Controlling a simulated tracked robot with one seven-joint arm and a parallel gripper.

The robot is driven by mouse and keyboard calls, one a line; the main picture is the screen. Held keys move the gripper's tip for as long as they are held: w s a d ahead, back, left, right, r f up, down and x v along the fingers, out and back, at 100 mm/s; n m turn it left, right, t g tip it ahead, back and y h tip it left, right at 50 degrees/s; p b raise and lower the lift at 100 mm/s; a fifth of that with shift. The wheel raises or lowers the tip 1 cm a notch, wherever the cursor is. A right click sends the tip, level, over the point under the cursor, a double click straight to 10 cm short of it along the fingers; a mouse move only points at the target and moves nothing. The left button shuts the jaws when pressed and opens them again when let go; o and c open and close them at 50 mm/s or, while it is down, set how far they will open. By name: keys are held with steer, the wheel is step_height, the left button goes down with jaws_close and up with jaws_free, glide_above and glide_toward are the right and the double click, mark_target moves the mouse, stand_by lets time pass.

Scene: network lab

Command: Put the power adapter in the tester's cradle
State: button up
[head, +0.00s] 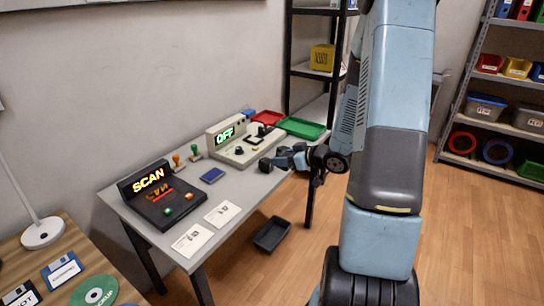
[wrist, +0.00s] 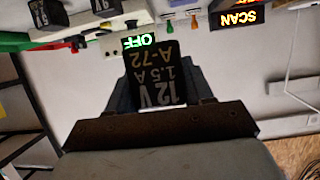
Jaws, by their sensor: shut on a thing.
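The power adapter is a black block marked "12V 1.5A A-72" (wrist: 150,80) in the wrist view, where the scene appears upside down. My gripper (wrist: 147,100) is shut on it. In the head view my gripper (head: 284,158) holds the dark adapter (head: 266,164) at the table's right front edge, just in front of the tester. The tester (head: 236,155) is a pale box with a green "OFF" display and stands at the back of the table. It also shows beyond the adapter in the wrist view (wrist: 112,45).
A black scanner marked "SCAN" (head: 168,205) stands left on the grey table. Two stamps (head: 194,152), a blue item (head: 212,175) and white cards (head: 222,213) lie between. A green tray (head: 304,129) and red tray (head: 268,117) are behind right. A black bin (head: 272,233) is on the floor.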

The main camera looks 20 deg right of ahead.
steer(key=shift+s+d+r, duration=0.15)
steer(key=shift+s+d, duration=0.05)
steer(key=shift+s, duration=0.05)
steer(key=w+a+f+m+h, duration=0.2)
steer(key=w+f, duration=0.1)
steer(key=w+a+f+m+t+h, duration=0.1)
steer(key=w+a+f+m+h, duration=0.1)
steer(key=w+a+f, duration=0.1)
steer(key=w+a+f+m+t+h, duration=0.1)
steer(key=w+a+f+m+h, duration=0.1)
steer(key=w, duration=0.3)
steer(key=shift+w+a+f+h, duration=0.25)
steer(key=shift+a+f+h, duration=0.3)
steer(key=shift+f, duration=0.15)
steer(key=shift+a+f+m+h, duration=0.25)
steer(key=shift+f+m+h, duration=0.1)
steer(key=shift+f+m, duration=0.2)
steer(key=s+d+r+n+y, duration=0.2)
steer(key=s+d+r, duration=0.1)
steer(key=s, duration=0.1)
steer(key=s+d+r+n+g+y, duration=0.1)
steer(key=s+d+r+n+y, duration=0.1)
steer(key=s+r+y, duration=0.1)
steer(key=s+d+r+n+g+y, duration=0.1)
steer(key=s+d+r+n+y, duration=0.1)
steer(key=s+d+r+n, duration=0.1)
steer(key=shift+s+d+r+y, duration=0.3)
steer(key=shift+s+r+y, duration=0.1)
steer(key=shift+s+r, duration=0.4)
